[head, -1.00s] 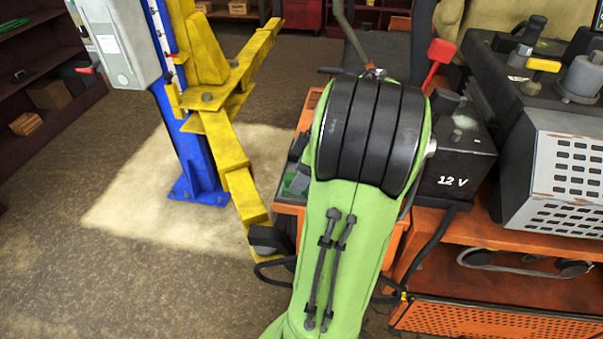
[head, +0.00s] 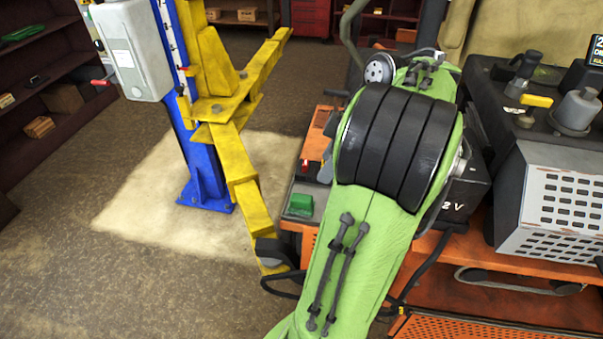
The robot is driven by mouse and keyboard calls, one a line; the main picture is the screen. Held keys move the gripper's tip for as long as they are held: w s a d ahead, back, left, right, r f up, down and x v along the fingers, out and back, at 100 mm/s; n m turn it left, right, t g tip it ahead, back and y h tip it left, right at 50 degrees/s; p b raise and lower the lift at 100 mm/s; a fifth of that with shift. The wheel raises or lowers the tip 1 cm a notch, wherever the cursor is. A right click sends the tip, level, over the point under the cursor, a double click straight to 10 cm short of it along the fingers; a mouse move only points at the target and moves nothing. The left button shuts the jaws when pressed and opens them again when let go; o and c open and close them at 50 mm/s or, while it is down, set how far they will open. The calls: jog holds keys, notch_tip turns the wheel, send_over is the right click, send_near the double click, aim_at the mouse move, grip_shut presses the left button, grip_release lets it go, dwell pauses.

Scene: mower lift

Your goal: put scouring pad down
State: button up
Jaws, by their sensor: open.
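A small green block that looks like the scouring pad (head: 300,204) lies on a grey tray-like surface (head: 298,217) at the left end of the orange cart. Nothing is seen holding it. My green and black arm fills the middle of the head view. My gripper is not visible; it appears hidden behind the arm, so its distance from the pad cannot be told.
The orange cart (head: 487,256) carries a dark battery box (head: 470,190), partly behind my arm, and machinery with a perforated cover (head: 563,195) at right. A yellow lift arm (head: 243,190) on a blue post (head: 203,165) stands close left. Open floor (head: 90,255) lies left.

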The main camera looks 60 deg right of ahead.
jog(key=w+a+r+m+h, duration=0.1)
jog(key=w+a, duration=0.3)
jog(key=a, duration=0.5)
jog(key=w+a+r+m, duration=0.1)
jog(key=w+a, duration=0.3)
jog(key=a, duration=0.5)
jog(key=s+a+f+m+t, duration=0.1)
jog(key=s+a+f+m, duration=0.1)
jog(key=s+a, duration=0.6)
jog(key=a, duration=0.3)
jog(key=shift+f+m+t+h, duration=0.2)
jog(key=shift+m+t+h, duration=0.1)
jog(key=shift+h, duration=0.1)
jog(key=shift+d, duration=0.1)
